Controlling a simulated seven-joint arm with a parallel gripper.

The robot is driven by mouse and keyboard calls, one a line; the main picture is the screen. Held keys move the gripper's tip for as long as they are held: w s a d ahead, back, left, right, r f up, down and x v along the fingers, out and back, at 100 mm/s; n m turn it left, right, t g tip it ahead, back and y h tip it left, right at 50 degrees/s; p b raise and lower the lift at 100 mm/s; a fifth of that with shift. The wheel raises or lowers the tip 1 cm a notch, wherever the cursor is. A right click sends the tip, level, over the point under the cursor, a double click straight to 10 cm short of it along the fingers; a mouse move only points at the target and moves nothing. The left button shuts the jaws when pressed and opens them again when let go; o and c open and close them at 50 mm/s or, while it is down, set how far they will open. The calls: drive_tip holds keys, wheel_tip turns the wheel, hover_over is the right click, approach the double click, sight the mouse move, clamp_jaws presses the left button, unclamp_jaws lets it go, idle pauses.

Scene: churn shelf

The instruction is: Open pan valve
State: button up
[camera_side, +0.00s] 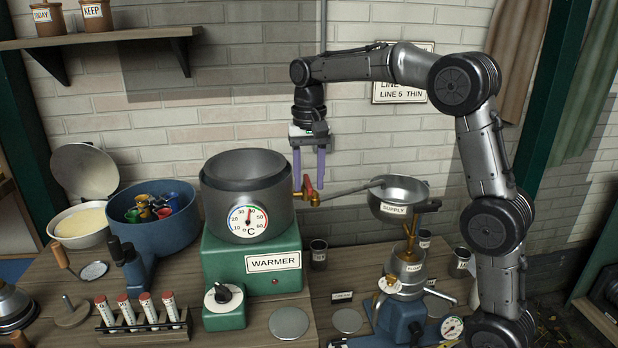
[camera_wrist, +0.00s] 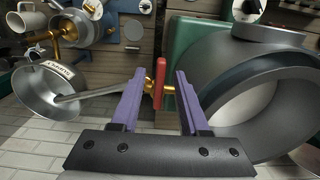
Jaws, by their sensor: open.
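The pan valve is a brass tap with a red handle (camera_side: 308,187) on the right side of the grey warmer pan (camera_side: 218,200). My gripper (camera_side: 309,185) points down over the valve, with its purple fingers open. In the wrist view the red handle (camera_wrist: 160,83) stands between the two open fingers (camera_wrist: 160,85), with a gap showing on each side. I cannot tell whether either finger touches it. The brass body (camera_wrist: 152,90) of the valve is partly hidden by the fingers. The warmer pan (camera_wrist: 250,75) is at the right there.
A metal supply bowl (camera_side: 400,187) stands right of the valve, with a spout (camera_side: 345,192) reaching towards it. The pan sits on a green warmer base (camera_side: 235,262). A blue tub (camera_side: 180,228) of coloured items is at the left. The brick wall is behind.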

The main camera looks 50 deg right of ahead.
drive_tip(key=shift+c, duration=0.3)
clamp_jaws()
drive_tip(key=shift+d+r+n, duration=0.1)
drive_tip(key=shift+d+n, duration=0.95)
drive_tip(key=shift+n, duration=1.95)
drive_tip(key=shift+d+f+n, duration=0.1)
drive_tip(key=shift+d+n, duration=0.9)
drive_tip(key=shift+n, duration=2)
drive_tip(key=shift+d+r+n, duration=0.1)
drive_tip(key=shift+d+n, duration=0.95)
drive_tip(key=shift+n, duration=1.95)
drive_tip(key=shift+o, duration=0.3)
unclamp_jaws()
